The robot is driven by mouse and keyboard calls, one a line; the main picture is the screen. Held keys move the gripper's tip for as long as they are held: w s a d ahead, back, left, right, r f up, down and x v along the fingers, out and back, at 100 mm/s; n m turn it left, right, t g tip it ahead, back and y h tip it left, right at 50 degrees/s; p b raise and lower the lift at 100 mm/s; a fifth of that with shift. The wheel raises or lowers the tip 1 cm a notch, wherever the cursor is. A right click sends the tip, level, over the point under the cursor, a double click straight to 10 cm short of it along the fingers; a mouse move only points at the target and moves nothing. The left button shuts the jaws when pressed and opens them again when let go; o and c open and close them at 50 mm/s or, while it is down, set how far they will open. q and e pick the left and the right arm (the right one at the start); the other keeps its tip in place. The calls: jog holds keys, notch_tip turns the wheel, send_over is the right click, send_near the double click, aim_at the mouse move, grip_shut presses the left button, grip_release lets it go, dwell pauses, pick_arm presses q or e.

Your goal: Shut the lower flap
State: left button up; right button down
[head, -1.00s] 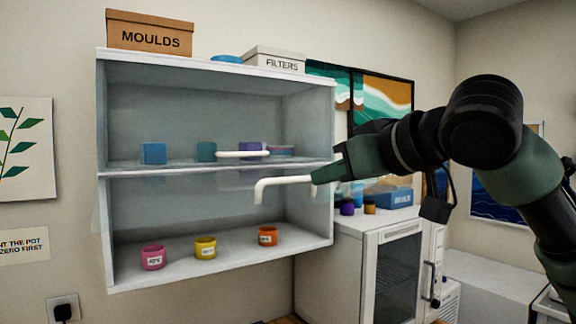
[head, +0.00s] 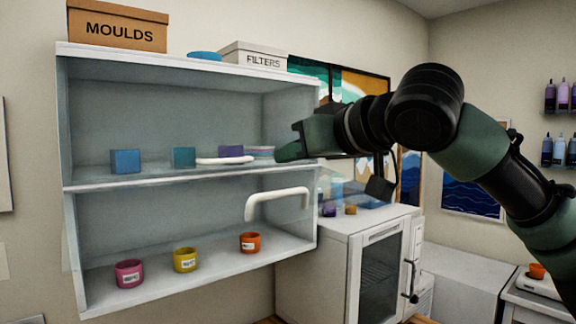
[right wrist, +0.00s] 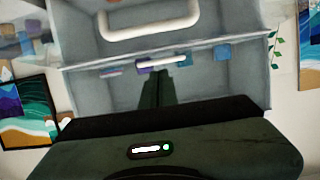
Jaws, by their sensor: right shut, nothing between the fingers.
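The lower flap is a clear panel on the lower bay of the wall cabinet, with a white handle (head: 278,195). The handle hangs out in front of the bay, and a clear edge shows past the cabinet's right side, so the flap stands partly open. Its exact angle is hard to see. My right gripper (head: 283,155) is shut and empty, above the handle and apart from it. In the right wrist view, the shut fingers (right wrist: 156,84) point toward the cabinet, and the lower handle (right wrist: 150,31) shows beyond them. My left gripper is not in view.
The upper bay has its own white handle (head: 225,160) low by the middle shelf (head: 110,182). Pink (head: 129,273), yellow (head: 185,260) and orange (head: 250,242) pots stand in the lower bay. A white oven-like cabinet (head: 345,255) stands below right.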

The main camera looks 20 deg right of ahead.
aim_at(287, 220)
jog(key=f, duration=0.3)
jog(key=shift+w+a+f+p, duration=0.15)
jog(key=shift+w+p, duration=0.2)
jog(key=shift+p, duration=0.05)
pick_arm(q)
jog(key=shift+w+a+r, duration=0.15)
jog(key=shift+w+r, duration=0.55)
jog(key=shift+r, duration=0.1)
pick_arm(e)
jog(key=shift+s+f, duration=0.15)
jog(key=shift+f, duration=0.3)
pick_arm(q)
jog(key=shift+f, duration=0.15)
pick_arm(e)
jog(key=shift+f, duration=0.15)
